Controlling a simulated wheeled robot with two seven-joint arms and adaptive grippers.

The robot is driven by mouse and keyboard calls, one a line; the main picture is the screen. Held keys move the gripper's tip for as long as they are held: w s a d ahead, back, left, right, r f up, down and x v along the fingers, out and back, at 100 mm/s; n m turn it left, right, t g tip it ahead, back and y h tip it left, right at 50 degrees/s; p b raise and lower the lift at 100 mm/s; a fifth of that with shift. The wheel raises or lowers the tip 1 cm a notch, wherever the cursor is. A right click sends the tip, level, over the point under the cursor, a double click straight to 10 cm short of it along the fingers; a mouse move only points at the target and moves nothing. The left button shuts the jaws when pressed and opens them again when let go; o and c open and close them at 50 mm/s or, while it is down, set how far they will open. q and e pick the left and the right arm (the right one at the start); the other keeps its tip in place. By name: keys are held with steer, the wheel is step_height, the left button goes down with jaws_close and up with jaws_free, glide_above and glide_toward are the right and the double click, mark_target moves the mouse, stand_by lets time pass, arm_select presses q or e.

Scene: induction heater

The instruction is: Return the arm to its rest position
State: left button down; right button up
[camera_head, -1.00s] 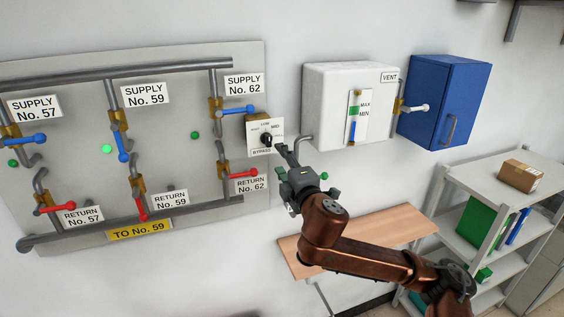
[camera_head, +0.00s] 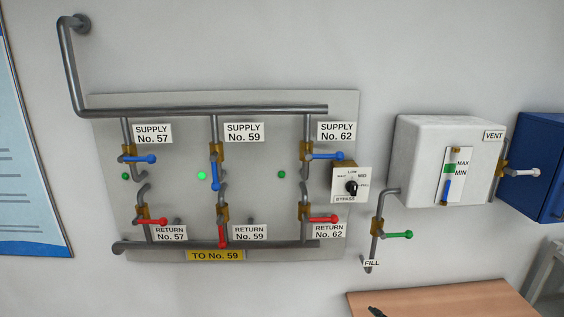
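In the head view, a small dark piece (camera_head: 377,311) shows at the bottom edge, in front of the wooden tabletop. It looks like a fingertip of my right gripper, but too little shows to tell whether it is open or shut. The rest of my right arm is out of view. My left arm and gripper are not in view. The selector box (camera_head: 343,198) with its black knob (camera_head: 352,187) stands clear, and nothing touches it.
The pipe panel (camera_head: 265,182) carries blue supply and red return valve handles. To its right are the fill valve's green handle (camera_head: 397,235), the white tank (camera_head: 425,150) and the blue cabinet (camera_head: 545,150). The wooden tabletop (camera_head: 450,301) lies below, its visible part mostly bare.

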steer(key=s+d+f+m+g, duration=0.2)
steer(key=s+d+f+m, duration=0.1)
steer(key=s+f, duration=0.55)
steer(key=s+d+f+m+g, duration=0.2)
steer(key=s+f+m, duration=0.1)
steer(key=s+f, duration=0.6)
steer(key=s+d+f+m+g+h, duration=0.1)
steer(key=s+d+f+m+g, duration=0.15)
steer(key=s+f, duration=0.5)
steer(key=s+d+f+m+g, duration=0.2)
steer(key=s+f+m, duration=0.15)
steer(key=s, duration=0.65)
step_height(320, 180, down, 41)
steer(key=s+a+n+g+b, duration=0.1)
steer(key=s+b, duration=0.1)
steer(key=b, duration=1)
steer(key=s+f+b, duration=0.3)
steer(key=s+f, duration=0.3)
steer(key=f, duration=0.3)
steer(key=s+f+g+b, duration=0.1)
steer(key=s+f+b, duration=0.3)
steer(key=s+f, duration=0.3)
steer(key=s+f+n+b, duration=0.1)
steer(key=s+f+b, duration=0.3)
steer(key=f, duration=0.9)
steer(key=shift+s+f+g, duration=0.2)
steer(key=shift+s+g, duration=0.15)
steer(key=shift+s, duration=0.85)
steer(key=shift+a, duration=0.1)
